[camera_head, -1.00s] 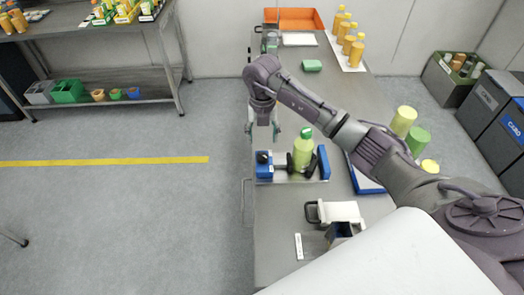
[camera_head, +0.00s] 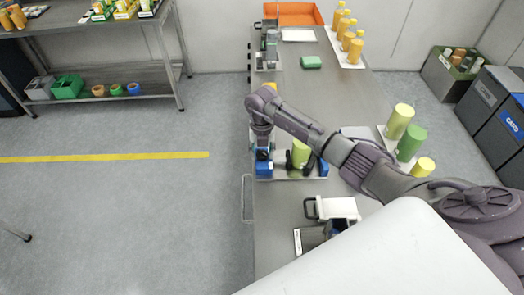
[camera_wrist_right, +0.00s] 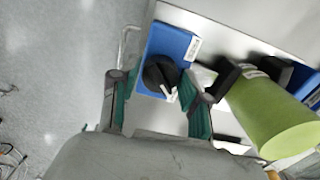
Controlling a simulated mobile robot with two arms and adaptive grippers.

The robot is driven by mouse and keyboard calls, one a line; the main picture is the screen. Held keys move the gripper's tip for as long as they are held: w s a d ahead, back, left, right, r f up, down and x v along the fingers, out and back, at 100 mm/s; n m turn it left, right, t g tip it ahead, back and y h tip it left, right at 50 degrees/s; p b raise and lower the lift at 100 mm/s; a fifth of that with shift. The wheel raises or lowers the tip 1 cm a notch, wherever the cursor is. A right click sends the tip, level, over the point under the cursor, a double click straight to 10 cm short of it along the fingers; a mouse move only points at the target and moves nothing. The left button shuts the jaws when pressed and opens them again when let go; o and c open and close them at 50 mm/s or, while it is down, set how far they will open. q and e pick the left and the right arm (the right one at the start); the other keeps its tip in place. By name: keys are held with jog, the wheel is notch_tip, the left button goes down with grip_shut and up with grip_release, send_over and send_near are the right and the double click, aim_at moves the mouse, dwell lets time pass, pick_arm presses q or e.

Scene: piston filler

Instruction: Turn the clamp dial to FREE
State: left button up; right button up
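The clamp dial (camera_wrist_right: 158,76) is a black knob with a white pointer on a blue block (camera_wrist_right: 168,45) in the right wrist view. The same blue block (camera_head: 263,168) shows below my wrist in the head view, at the table's left edge. My right gripper (camera_wrist_right: 158,92) is open, with a teal-padded finger on either side of the dial. I cannot tell whether either finger touches it. In the head view my right arm hides most of the gripper and the dial. A yellow-green bottle (camera_wrist_right: 272,118) is in the black clamp jaws beside the block. My left gripper is not in view.
A white-lidded container (camera_head: 335,208) stands nearer on the table (camera_head: 285,225). Green and yellow cylinders (camera_head: 411,143) stand at the right. The floor left is clear.

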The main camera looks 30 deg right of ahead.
jog(key=c, duration=0.7)
jog(key=shift+o, duration=0.2)
jog(key=shift+f+n+b, duration=0.15)
jog(key=shift+n+b, duration=0.85)
jog(key=n+b, duration=0.3)
jog(key=shift+d+f+n, duration=0.1)
jog(key=shift+n, duration=0.2)
jog(key=n+b, duration=0.8)
jog(key=shift+n, duration=0.4)
jog(key=shift+r+n+b, duration=0.25)
jog(key=shift+n+b, duration=1.15)
jog(key=shift+n, duration=0.4)
jog(key=o, duration=1.1)
